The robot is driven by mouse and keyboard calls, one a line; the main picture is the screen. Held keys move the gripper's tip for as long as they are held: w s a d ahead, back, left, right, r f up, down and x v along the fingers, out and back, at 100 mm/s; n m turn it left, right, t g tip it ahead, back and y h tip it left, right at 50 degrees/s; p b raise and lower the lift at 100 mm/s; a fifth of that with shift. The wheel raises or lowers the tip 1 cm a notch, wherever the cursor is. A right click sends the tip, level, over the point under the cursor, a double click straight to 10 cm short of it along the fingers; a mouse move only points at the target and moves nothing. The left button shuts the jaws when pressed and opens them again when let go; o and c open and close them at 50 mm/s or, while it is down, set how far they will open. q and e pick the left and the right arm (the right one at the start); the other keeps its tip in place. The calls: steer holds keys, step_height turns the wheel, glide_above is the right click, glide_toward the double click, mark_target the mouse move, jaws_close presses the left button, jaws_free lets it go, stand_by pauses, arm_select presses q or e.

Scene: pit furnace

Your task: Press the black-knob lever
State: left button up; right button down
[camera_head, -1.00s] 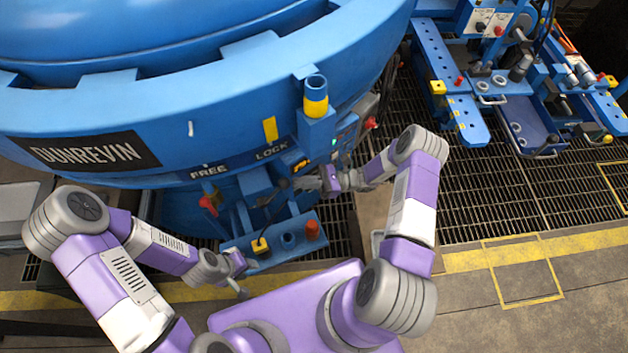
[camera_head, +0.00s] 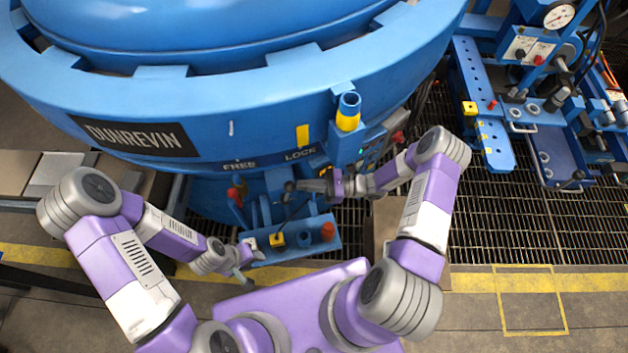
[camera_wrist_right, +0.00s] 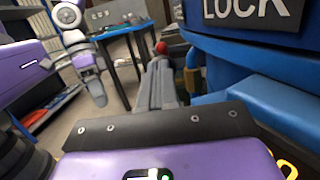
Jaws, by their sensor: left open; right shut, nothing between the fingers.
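A thin dark lever rod (camera_head: 291,217) rises from a yellow block (camera_head: 277,240) on the blue bracket at the furnace's front. Its upper end runs up toward my right gripper, and I cannot clearly make out a black knob there. My right gripper (camera_head: 293,186) is shut and empty, pointing left in front of the furnace below the LOCK label. Its closed fingers (camera_wrist_right: 158,85) also show in the right wrist view; whether they touch the lever is unclear. My left gripper (camera_head: 243,268) is open beside the bracket's left end.
A red-knobbed lever (camera_head: 234,194) stands left of my right gripper, under the FREE label; a red knob (camera_wrist_right: 161,47) shows beyond the fingers in the wrist view. A yellow-banded blue post (camera_head: 347,113) rises above the control box. The bracket (camera_head: 325,243) carries a red-brown cylinder (camera_head: 327,231).

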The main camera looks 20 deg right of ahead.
steer(key=shift+a+r, duration=0.1)
steer(key=shift+a, duration=0.2)
steer(key=shift+d, duration=0.55)
steer(key=s+d+r, duration=0.1)
steer(key=s+d, duration=0.2)
steer(key=d, duration=0.9)
steer(key=shift+s+d+r, duration=0.2)
steer(key=shift+s, duration=0.05)
step_height(320, 180, down, 7)
steer(key=y, duration=0.1)
steer(key=shift+a+b, duration=0.35)
steer(key=shift+b, duration=0.1)
